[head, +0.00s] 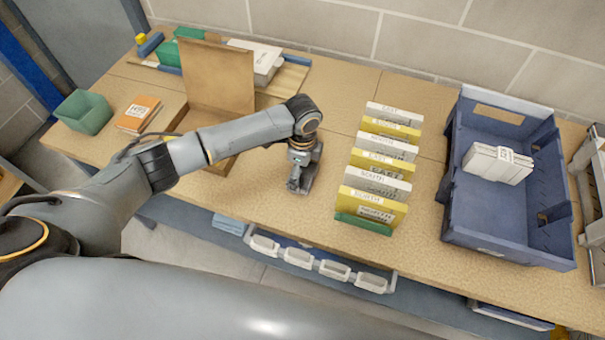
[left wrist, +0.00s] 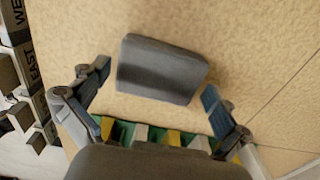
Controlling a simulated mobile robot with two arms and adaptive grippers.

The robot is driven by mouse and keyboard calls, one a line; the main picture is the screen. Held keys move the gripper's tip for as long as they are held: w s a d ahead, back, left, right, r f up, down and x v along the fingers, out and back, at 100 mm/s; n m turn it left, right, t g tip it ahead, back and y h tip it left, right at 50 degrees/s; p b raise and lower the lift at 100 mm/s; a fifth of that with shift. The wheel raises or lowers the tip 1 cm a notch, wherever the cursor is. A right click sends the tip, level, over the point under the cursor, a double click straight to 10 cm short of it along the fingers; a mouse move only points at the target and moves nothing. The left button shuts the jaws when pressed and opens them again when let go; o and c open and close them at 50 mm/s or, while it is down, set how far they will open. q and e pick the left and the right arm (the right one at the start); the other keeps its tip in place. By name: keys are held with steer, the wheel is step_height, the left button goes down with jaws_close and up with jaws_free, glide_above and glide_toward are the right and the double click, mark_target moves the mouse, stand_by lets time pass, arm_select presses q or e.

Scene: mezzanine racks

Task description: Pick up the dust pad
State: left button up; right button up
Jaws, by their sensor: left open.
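The dust pad (left wrist: 160,68) is a dark grey, rounded block lying flat on the tan worktop in the left wrist view. My left gripper (left wrist: 155,80) is open, with one finger on either side of the pad's near part. I see no contact between fingers and pad. In the head view, my left gripper (head: 297,186) points down over the bench, left of the card rack, and I cannot make out the pad there. My right gripper is not in view.
The rack of yellow and white labelled cards (head: 376,195) stands close right of the gripper. A blue crate (head: 455,215) holding a white bundle (head: 498,163) is further right.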

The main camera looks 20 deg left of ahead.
arm_select(q)
steer(key=c, duration=0.8)
steer(key=shift+r, duration=0.1)
steer(key=shift+r, duration=0.5)
steer(key=s+d+r+b, duration=0.3)
steer(key=s+d+r, duration=0.5)
steer(key=d+r, duration=0.3)
steer(key=shift+d+r, duration=0.3)
steer(key=shift+r, duration=0.15)
steer(key=shift+w, duration=0.1)
